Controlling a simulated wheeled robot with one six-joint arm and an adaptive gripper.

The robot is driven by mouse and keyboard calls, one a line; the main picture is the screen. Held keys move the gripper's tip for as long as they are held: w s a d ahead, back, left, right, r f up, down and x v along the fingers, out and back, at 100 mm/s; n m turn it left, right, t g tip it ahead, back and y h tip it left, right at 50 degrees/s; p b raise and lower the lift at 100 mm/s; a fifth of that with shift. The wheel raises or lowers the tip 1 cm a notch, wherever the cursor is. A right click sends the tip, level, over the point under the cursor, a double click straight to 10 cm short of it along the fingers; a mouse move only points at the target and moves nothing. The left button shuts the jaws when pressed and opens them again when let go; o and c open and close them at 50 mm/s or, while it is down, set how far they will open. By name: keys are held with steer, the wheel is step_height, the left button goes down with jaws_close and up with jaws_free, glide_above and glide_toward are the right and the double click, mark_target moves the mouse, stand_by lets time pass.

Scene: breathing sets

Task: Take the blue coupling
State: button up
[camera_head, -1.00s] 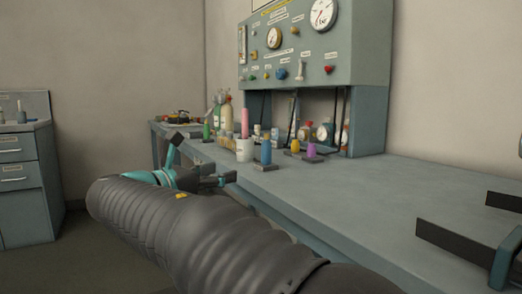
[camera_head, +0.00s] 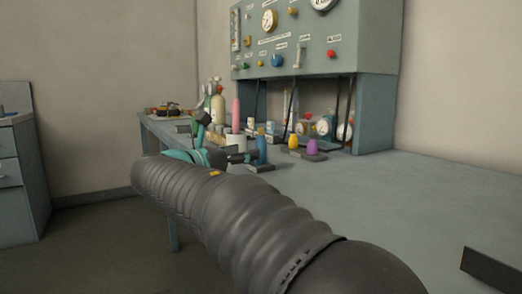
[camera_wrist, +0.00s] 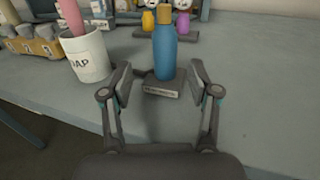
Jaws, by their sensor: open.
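The blue coupling (camera_wrist: 165,50) stands upright on a small dark labelled base (camera_wrist: 163,87) on the bench, with a tan top. In the wrist view my gripper (camera_wrist: 161,78) is open, its two fingers to the left and right of the coupling's lower part, apart from it. In the head view the blue coupling (camera_head: 261,150) is just right of my gripper (camera_head: 232,155), partly behind it.
A white cup (camera_wrist: 86,54) with a pink item (camera_wrist: 70,15) stands left of the coupling. Yellow (camera_wrist: 149,21) and purple (camera_wrist: 183,23) pieces stand behind on a dark base. A gauge panel (camera_head: 290,40) rises at the back.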

mark_target(260, 146)
steer(key=shift+s+d+r+b+x, duration=0.1)
steer(key=shift+x, duration=0.95)
steer(key=shift+s+d+r+b+x, duration=0.1)
steer(key=shift+b+x, duration=0.05)
steer(key=shift+x, duration=0.9)
steer(key=shift+d+r+b+x, duration=0.1)
steer(key=shift+x, duration=0.95)
steer(key=shift+a, duration=0.1)
jaws_close()
